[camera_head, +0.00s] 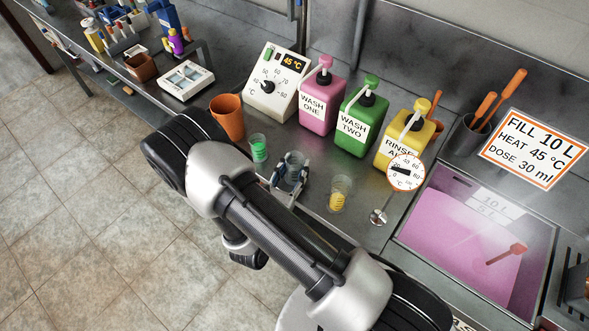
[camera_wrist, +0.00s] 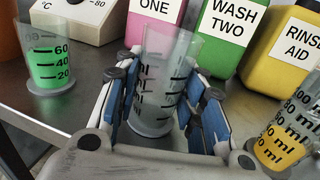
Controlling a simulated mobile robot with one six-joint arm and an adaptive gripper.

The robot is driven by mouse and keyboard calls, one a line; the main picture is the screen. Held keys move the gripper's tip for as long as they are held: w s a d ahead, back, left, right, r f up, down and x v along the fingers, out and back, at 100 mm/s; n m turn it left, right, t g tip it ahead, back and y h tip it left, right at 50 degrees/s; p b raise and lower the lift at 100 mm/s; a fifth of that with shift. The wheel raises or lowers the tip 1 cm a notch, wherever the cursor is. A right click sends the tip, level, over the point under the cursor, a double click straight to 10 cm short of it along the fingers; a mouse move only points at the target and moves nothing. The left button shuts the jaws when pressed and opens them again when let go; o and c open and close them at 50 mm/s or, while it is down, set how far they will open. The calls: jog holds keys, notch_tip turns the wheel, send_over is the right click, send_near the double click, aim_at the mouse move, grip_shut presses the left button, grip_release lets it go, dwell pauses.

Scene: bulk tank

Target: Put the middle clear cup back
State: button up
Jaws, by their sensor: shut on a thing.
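The middle clear cup (camera_wrist: 165,85) is empty, with black graduation marks. It stands upright between the blue finger pads in the wrist view and also shows in the head view (camera_head: 292,168). My gripper (camera_head: 288,180) is shut on it, with one finger on each side; its fingers also fill the wrist view (camera_wrist: 155,105). The cup's base appears at or very near the steel counter; I cannot tell whether it touches. A cup with green liquid (camera_head: 258,148) stands to its left. A cup with yellow liquid (camera_head: 339,195) stands to its right.
Behind stand the pink WASH ONE jug (camera_head: 318,100), green WASH TWO jug (camera_head: 360,120) and yellow RINSE AID jug (camera_head: 405,135). An orange cup (camera_head: 228,117) and a temperature dial box (camera_head: 272,85) are at left. A dial thermometer (camera_head: 404,172) and a pink-filled basin (camera_head: 470,235) are at right.

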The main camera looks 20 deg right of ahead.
jog(key=o, duration=0.6)
jog(key=shift+f, duration=0.15)
jog(key=o, duration=0.5)
